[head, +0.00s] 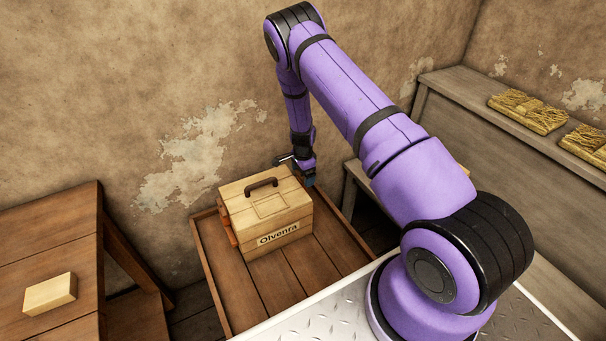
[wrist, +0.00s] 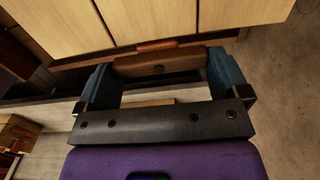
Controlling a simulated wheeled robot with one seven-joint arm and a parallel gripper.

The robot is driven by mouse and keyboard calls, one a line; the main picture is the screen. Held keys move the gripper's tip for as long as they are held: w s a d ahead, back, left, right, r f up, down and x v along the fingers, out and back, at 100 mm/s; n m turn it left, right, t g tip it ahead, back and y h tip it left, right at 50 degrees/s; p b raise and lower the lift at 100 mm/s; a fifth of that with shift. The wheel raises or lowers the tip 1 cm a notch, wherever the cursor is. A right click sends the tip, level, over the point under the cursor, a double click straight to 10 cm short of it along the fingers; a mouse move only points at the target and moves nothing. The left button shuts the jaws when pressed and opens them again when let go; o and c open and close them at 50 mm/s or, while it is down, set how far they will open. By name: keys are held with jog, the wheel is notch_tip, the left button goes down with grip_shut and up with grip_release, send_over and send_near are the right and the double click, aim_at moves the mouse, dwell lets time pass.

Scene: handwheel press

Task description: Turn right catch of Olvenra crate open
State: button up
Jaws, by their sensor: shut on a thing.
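The Olvenra crate (head: 258,222), a pale wooden box with a dark handle and a name label, stands on a brown wooden surface in the head view. My gripper (head: 309,182) is at its right side, where the right catch is hidden from the head camera. In the wrist view the crate (wrist: 150,18) fills the top. My gripper (wrist: 160,78) is shut on the right catch (wrist: 185,60), a brown bar with a dark round pivot, spanning between the blue fingertips. A thinner orange-brown piece (wrist: 156,45) lies just beyond the bar, against the crate.
An orange-brown catch (head: 230,236) shows on the crate's left side. A table at left bears a pale block (head: 50,294). A grey bench (head: 470,105) at right bears yellowish bundles (head: 528,110). The wall is close behind the crate; bare planks lie in front.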

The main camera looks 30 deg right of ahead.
dwell(0.4)
jog(key=o, duration=0.6)
jog(key=shift+c, duration=0.2)
notch_tip(320, 180, up, 11)
dwell(0.5)
jog(key=s+a+r+n+t+y, duration=0.1)
jog(key=s+a+r+n, duration=0.15)
jog(key=r, duration=0.85)
jog(key=s+a+r+n+t, duration=0.1)
jog(key=s+a+r+n, duration=0.2)
jog(key=r, duration=0.8)
jog(key=s+a+r+n+y, duration=0.15)
jog(key=s+r, duration=0.35)
jog(key=r, duration=0.6)
jog(key=s+a+r+n+t, duration=0.2)
jog(key=s+r+n, duration=0.3)
jog(key=s+r, duration=0.7)
jog(key=s+r+n+h, duration=0.1)
jog(key=s+n, duration=0.2)
jog(key=s, duration=0.6)
jog(key=s+a+r+n+t+h, duration=0.1)
jog(key=s+n, duration=0.2)
jog(key=s, duration=0.5)
jog(key=shift+s, duration=0.4)
